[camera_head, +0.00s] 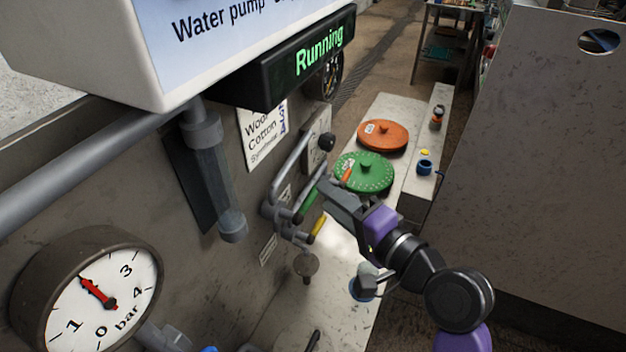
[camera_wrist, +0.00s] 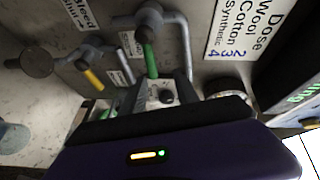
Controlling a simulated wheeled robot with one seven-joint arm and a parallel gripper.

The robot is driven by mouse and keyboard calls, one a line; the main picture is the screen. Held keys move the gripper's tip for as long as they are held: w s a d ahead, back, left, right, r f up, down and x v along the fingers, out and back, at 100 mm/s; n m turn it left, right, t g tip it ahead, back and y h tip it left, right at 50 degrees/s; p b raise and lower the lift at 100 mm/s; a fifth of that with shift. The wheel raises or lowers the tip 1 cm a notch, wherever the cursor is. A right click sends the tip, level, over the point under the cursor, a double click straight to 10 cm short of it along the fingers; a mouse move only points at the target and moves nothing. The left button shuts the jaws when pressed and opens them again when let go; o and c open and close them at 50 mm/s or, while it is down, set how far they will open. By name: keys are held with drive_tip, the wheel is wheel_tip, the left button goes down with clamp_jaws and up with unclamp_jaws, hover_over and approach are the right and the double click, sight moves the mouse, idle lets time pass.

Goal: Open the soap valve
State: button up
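A green valve handle (camera_head: 308,202) sits on the grey pipework of the machine's side panel. In the wrist view the green handle (camera_wrist: 151,60) points toward the space between my fingers. A yellow valve handle (camera_head: 319,227) is just below it, and it shows in the wrist view (camera_wrist: 93,79) to the left. The small labels by the valves are too blurred to tell which one is soap. My gripper (camera_head: 326,189) is beside the green handle. In the wrist view my gripper (camera_wrist: 158,84) is open, its fingers apart on either side of the handle's end; contact is not clear.
A dose card (camera_wrist: 258,28) is on the panel beside the pipes. A display (camera_head: 305,60) reads "Running". A pressure gauge (camera_head: 92,292) is at lower left. Green (camera_head: 365,172) and orange (camera_head: 383,135) discs lie on a bench behind my gripper. A large grey panel (camera_head: 540,170) stands at right.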

drive_tip(key=shift+s+a+f+g, duration=0.4)
drive_tip(key=shift+s+a+f, duration=0.1)
drive_tip(key=shift+f, duration=0.1)
drive_tip(key=p+x, duration=0.1)
drive_tip(key=x, duration=0.6)
drive_tip(key=shift+w+a, duration=0.2)
drive_tip(key=shift+a, duration=0.1)
clamp_jaws()
drive_tip(key=shift+f+m, duration=0.1)
drive_tip(key=shift+m, duration=0.2)
idle(0.6)
